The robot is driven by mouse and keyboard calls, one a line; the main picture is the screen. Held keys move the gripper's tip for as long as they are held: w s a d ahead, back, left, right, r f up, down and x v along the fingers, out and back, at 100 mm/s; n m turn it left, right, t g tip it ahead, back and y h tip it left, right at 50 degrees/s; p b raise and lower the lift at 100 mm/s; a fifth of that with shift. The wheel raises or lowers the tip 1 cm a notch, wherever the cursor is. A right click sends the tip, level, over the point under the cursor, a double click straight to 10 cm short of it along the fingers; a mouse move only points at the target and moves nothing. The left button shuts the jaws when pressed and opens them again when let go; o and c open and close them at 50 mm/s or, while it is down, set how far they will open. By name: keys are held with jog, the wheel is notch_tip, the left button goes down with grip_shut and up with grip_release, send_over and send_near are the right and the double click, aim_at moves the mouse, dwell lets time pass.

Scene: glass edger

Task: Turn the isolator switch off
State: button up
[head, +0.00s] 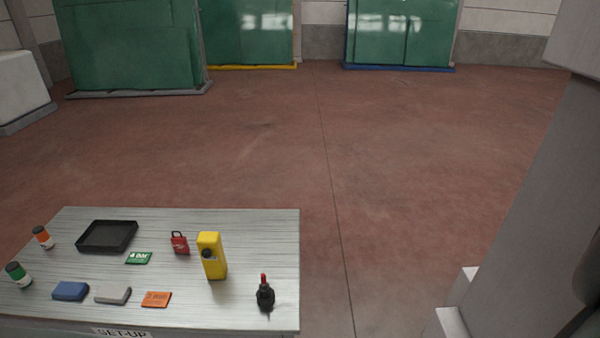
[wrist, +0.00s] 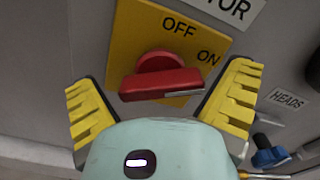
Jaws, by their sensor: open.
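The isolator switch shows in the wrist view as a red handle (wrist: 165,85) on a yellow plate (wrist: 138,35) marked OFF at the top and ON to the right. The handle lies nearly level in the picture. A pale mark sits towards its right end, on the ON side. My gripper (wrist: 162,92) is open, with one yellow finger on each side of the handle. Both fingers look apart from it; how deep they reach around it is hard to tell. The switch and gripper do not show in the head view.
Beside the switch are a blue knob (wrist: 270,155) and a HEADS label (wrist: 287,100). In the head view, a bench (head: 200,313) at lower left bears a black tray (head: 107,236), a red padlock (head: 180,244) and a yellow tester (head: 212,256). The floor (head: 300,150) beyond is clear.

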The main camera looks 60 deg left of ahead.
jog(key=shift+w+d, duration=0.15)
jog(key=shift+w, duration=0.1)
jog(key=shift+c, duration=0.3)
jog(key=c, duration=0.9)
jog(key=shift+c, duration=0.2)
